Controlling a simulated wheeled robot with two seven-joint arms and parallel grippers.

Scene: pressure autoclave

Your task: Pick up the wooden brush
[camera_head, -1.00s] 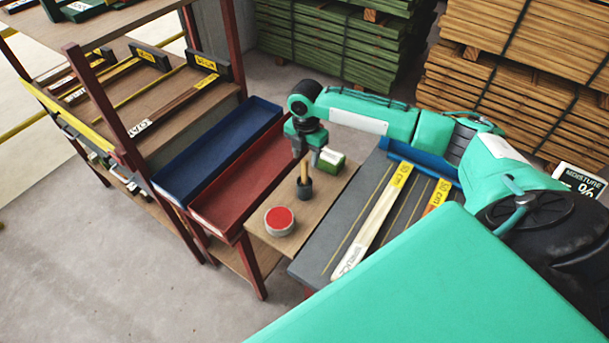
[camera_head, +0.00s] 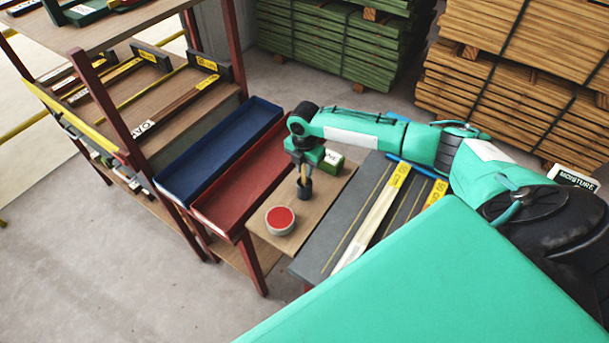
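The wooden brush (camera_head: 304,175) stands upright in a small dark cup (camera_head: 304,190) on a wooden side board (camera_head: 262,250). Only part of its pale handle shows; its upper end is hidden by my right gripper. My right gripper (camera_head: 304,166) points down at the top of the handle, with its fingers at or around it. The fingers are too small and dark to tell whether they are apart or closed on the handle. My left gripper is not in view.
A tin with a red top (camera_head: 280,220) stands in front of the cup, and a green box (camera_head: 332,162) stands close behind it. A red tray (camera_head: 232,195) and a blue tray (camera_head: 215,155) lie left. Labelled wooden strips (camera_head: 378,215) lie on the grey surface to the right.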

